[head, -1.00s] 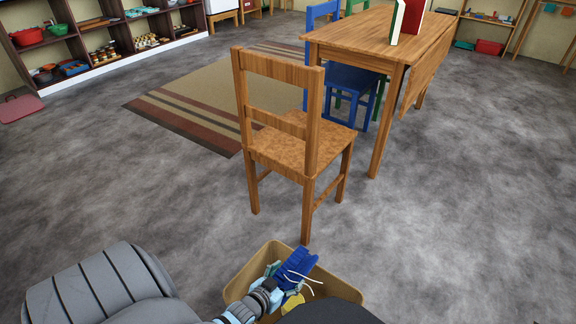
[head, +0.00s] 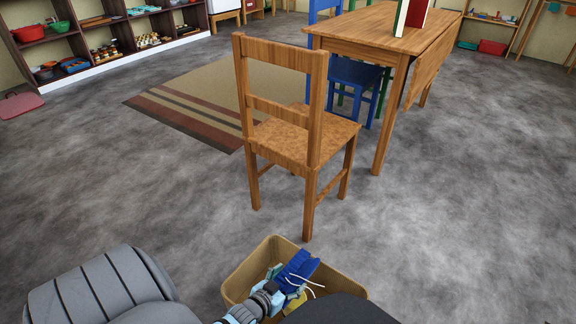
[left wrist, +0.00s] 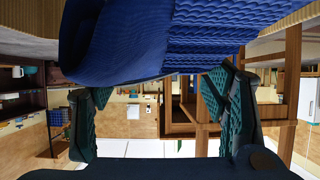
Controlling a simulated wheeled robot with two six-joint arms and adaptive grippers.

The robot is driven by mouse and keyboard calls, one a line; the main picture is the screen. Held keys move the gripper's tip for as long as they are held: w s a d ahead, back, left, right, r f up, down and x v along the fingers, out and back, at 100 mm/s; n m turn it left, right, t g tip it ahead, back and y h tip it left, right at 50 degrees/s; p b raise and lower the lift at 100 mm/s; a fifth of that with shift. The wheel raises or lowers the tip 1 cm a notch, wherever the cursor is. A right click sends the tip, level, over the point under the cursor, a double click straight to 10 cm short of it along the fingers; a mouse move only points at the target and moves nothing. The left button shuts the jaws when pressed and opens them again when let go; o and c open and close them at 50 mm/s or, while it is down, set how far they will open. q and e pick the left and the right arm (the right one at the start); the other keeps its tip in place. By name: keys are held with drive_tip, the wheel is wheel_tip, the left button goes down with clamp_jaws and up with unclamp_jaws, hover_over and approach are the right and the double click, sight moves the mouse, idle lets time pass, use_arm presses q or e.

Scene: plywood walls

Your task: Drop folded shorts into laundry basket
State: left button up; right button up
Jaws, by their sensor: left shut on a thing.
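The folded shorts (head: 297,267) are dark blue with white drawstrings. They are held over the tan laundry basket (head: 252,265), within its rim as seen in the head view. My left gripper (head: 277,287) is shut on the shorts. In the left wrist view the shorts (left wrist: 150,40) fill the top of the picture, with the gripper's green-padded fingers (left wrist: 160,112) at either side below them. Something yellow lies inside the basket. How far the shorts are above the basket floor cannot be told. My right gripper is not in view.
A wooden chair (head: 285,140) stands just beyond the basket. Behind it is a wooden table (head: 375,38) with books on top and a blue chair (head: 352,78) beside it. A striped rug (head: 205,100) lies at the left. The grey floor right of the basket is clear.

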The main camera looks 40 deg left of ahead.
use_arm(q)
drive_tip(key=o, duration=1.3)
drive_tip(key=shift+o, duration=0.2)
drive_tip(key=v, duration=1.2)
drive_tip(key=shift+d, duration=0.1)
